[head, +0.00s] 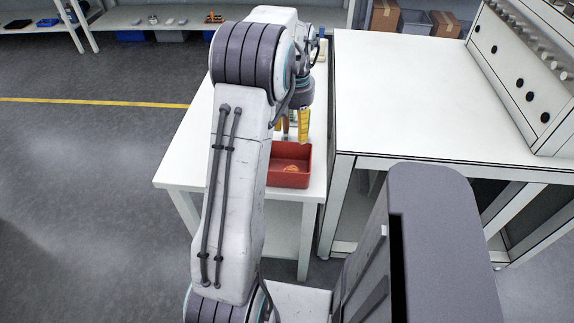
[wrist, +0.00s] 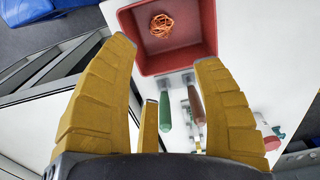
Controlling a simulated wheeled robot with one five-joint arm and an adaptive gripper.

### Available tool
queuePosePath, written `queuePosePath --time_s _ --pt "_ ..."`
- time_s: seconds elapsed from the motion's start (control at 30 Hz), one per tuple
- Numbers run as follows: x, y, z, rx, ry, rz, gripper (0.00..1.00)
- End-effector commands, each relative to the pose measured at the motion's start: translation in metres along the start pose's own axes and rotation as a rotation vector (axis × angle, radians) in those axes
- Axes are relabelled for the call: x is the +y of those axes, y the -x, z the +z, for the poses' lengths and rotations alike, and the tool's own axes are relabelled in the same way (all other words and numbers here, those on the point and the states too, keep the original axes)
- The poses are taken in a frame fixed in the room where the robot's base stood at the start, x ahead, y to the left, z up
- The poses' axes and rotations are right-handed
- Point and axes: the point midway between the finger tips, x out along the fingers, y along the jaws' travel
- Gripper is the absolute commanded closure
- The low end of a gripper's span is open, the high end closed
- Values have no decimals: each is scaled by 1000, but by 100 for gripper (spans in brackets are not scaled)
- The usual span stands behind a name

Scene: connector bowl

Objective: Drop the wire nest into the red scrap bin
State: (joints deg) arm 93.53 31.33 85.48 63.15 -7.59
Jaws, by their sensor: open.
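The red scrap bin (head: 303,171) stands near the front right corner of the white side table in the head view. It also shows at the top of the wrist view (wrist: 188,59). The wire nest, a tangle of orange wire (wrist: 161,25), lies on the bin's floor and shows as an orange patch in the head view (head: 291,169). My gripper (wrist: 163,62), with yellow fingers, is open and empty. It is above the table beside the bin, apart from the nest. My arm hides part of the bin's left side in the head view.
A green-handled tool (wrist: 165,110) and a brown-handled tool (wrist: 196,105) lie beside the bin on the white table (head: 185,165). A larger white workbench (head: 420,95) with a sloped panel stands close on the right. The table's left part looks clear.

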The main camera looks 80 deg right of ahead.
Motion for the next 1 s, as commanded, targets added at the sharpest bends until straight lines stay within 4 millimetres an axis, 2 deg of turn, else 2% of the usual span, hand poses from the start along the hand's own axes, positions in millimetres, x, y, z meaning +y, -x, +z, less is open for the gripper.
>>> queuePosePath --time_s 0.1,0.3,1.0 --pt "0 11 0 1 0 0 39" --pt "0 20 0 0 0 0 39" --pt "0 21 0 -1 0 0 39"
